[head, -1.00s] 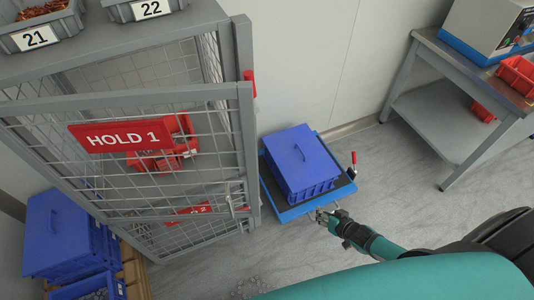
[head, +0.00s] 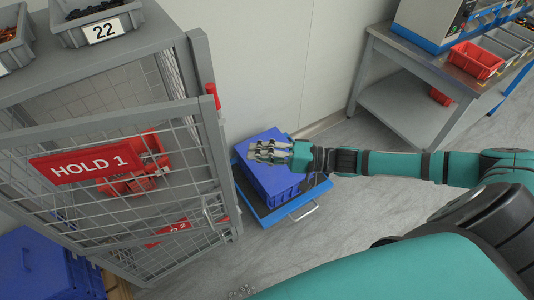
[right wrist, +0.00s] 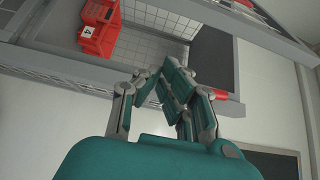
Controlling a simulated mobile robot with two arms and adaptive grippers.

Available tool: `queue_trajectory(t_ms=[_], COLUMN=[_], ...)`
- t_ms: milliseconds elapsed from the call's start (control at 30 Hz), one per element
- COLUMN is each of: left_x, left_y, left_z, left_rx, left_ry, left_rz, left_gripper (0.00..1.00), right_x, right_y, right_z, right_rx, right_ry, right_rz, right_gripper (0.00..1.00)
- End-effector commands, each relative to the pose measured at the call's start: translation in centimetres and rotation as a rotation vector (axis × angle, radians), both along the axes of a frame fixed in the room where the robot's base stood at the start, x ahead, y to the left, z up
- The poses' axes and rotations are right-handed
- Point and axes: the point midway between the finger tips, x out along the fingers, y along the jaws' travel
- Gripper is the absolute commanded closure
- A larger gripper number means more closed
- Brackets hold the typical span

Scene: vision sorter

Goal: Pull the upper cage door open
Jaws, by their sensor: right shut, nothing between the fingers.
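The upper cage door (head: 205,150) is a grey mesh panel with a red HOLD 1 sign (head: 85,163), at the left in the head view. A gap shows between its top rail and the cage's top edge; I cannot tell how far ajar it is. A red part (head: 212,96) sits at its upper right corner. Red bins (head: 140,165) show through the mesh. My right gripper (head: 254,151) is shut and empty, right of the door and apart from it, seen over a blue box. In the right wrist view its fingers (right wrist: 165,82) show below the grey frame. My left gripper is out of view.
The blue box (head: 268,180) lies on a blue cart (head: 290,207) right of the cage. A grey workbench (head: 415,62) with red bins stands at the upper right. Grey bins (head: 105,30) stand on the cage. Floor between cart and bench is clear.

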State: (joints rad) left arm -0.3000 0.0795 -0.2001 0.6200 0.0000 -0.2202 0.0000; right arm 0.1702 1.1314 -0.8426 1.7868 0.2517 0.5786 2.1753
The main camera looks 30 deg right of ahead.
Motion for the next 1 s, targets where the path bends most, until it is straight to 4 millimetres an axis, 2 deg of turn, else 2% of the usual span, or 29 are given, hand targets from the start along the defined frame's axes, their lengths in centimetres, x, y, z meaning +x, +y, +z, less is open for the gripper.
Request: queue_trajectory(t_ms=[33, 300, 400, 600, 1000], left_x=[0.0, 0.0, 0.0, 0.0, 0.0], left_y=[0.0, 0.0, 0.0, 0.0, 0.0], left_z=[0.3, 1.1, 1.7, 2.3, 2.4], left_rx=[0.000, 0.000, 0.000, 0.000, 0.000], left_ry=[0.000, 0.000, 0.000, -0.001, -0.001], left_rz=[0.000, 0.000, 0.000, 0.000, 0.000], left_gripper=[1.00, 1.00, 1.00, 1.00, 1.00], right_x=[0.7, 3.4, 1.7, -0.1, -0.7], right_y=[1.0, 4.8, 4.9, 5.4, 5.5], right_z=[0.4, 0.3, 0.1, 0.1, 0.0], right_rx=[0.005, 0.002, -0.001, -0.001, -0.003], right_ry=[-0.005, -0.005, 0.004, 0.002, -0.002], right_rz=[0.001, 0.000, 0.000, -0.001, -0.001], right_gripper=[1.00, 1.00, 1.00, 1.00, 1.00])
